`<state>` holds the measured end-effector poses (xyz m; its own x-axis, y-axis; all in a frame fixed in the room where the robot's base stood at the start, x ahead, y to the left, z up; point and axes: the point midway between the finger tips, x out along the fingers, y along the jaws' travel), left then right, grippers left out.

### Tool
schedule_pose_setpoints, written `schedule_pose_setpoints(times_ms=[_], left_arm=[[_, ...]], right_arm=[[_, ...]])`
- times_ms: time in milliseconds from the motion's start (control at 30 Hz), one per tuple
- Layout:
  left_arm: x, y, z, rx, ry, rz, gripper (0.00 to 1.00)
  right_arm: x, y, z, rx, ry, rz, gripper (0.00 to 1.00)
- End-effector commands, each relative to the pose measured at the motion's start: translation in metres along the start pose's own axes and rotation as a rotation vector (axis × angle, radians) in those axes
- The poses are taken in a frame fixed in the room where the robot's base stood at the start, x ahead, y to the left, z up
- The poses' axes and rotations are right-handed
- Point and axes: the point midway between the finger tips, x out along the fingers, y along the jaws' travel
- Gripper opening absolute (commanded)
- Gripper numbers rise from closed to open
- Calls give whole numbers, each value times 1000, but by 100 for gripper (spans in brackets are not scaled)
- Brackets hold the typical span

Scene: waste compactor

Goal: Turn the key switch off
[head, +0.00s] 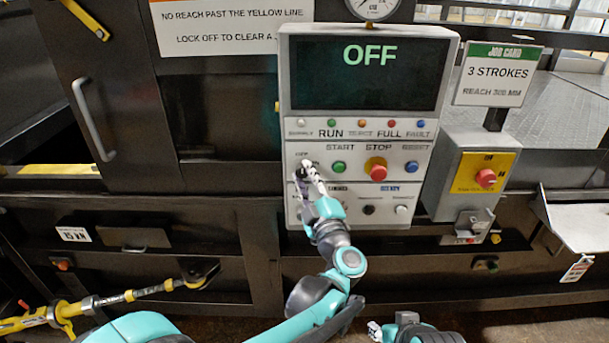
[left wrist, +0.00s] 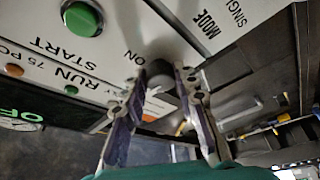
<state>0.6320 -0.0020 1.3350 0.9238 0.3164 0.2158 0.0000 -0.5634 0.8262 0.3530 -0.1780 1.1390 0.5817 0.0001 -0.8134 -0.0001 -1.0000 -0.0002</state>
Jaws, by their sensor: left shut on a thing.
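The control panel (head: 302,236) has a dark screen (head: 365,75) that reads OFF. My left gripper (head: 308,170) is at the panel's left side, left of the green START button (head: 338,167). In the left wrist view, its fingers (left wrist: 162,78) are shut around the dark round key switch (left wrist: 160,82), next to the ON label. The fingers hide much of the switch in the head view, so its exact angle is hard to tell. My right gripper (head: 376,330) shows only in part at the bottom edge, away from the panel; its jaws are unclear.
The red STOP button (head: 377,171) and blue RESET button (head: 411,167) are right of START. A yellow isolator plate (head: 472,188) with a red knob stands farther right. A yellow-handled tool (head: 110,300) shows at lower left.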

Motion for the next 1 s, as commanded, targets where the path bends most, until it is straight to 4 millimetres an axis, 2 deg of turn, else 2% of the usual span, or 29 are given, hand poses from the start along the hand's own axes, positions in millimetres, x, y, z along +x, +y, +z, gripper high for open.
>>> schedule_pose_setpoints(times_ms=[300,733,767,800,833,1000], left_arm=[[0,0,0,-77,-1,-33,0],[0,0,0,-85,0,-36,0],[0,0,0,-85,0,-36,34],[0,0,0,-84,0,-36,44],[0,0,0,-84,0,-36,50],[0,0,0,-84,0,-35,50]], right_arm=[[-3,0,-2,0,0,0,40],[-3,0,-2,0,0,0,40],[-3,0,-2,0,0,0,40],[-3,0,-2,0,0,0,40],[-3,0,-2,0,0,0,40],[-3,0,-2,0,0,0,40]])
